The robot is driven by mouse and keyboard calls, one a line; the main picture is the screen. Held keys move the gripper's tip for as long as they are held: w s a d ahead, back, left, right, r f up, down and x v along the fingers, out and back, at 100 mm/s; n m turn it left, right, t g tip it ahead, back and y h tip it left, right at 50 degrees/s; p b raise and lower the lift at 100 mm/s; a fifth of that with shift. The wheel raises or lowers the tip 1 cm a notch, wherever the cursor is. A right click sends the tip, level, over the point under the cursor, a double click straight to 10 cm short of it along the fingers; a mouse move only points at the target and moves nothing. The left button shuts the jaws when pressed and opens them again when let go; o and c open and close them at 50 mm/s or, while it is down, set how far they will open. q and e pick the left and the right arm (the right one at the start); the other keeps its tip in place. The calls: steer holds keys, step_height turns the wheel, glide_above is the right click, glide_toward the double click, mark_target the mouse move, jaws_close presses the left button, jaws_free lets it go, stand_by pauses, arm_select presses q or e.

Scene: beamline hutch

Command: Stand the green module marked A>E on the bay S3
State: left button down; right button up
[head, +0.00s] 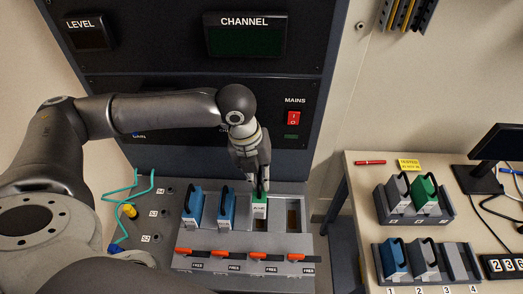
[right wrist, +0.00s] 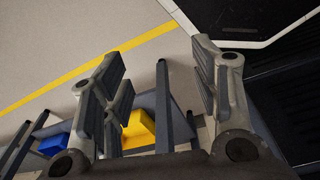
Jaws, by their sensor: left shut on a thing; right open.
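A green module (head: 260,208) with a white label stands upright at the third bay from the left on the grey bench panel. Its label is too small to read surely. My left gripper (head: 260,190) comes down from above and is shut on the module's top. I cannot tell whether the module's base touches the bay floor. Two blue modules (head: 192,208) (head: 226,206) stand in the bays to its left. The bay at the far right (head: 293,217) is empty. My right gripper (right wrist: 158,65) is open and empty in the right wrist view.
Red levers (head: 263,257) with FREE labels line the panel's front. A rack (head: 446,214) on the right table holds a grey and a green module. A numbered rack (head: 460,268) in front holds a blue and a grey one. The right wrist view shows a yellow bin (right wrist: 139,130).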

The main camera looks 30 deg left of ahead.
arm_select(q)
steer(key=shift+r, duration=0.1)
steer(key=shift+s+d+f+b, duration=0.3)
steer(key=shift+s+f+b, duration=0.15)
steer(key=shift+s+b, duration=0.4)
arm_select(e)
steer(key=s+d+f, duration=0.2)
steer(key=s, duration=0.3)
arm_select(q)
steer(key=shift+w+a+f+b, duration=0.1)
steer(key=shift+w+f+b, duration=0.3)
steer(key=shift+f+b, duration=0.5)
step_height(320, 180, down, 2)
steer(key=b, duration=0.2)
steer(key=shift+b, duration=0.3)
step_height(320, 180, down, 2)
steer(key=b, duration=0.2)
steer(key=shift+f+b, duration=0.15)
steer(key=shift+b, duration=0.2)
steer(key=shift+f, duration=0.1)
arm_select(e)
step_height(320, 180, down, 7)
steer(key=w, duration=0.1)
steer(key=shift+w+a, duration=0.3)
steer(key=shift+w, duration=0.05)
steer(key=shift+w+f, duration=0.1)
steer(key=shift+w, duration=0.25)
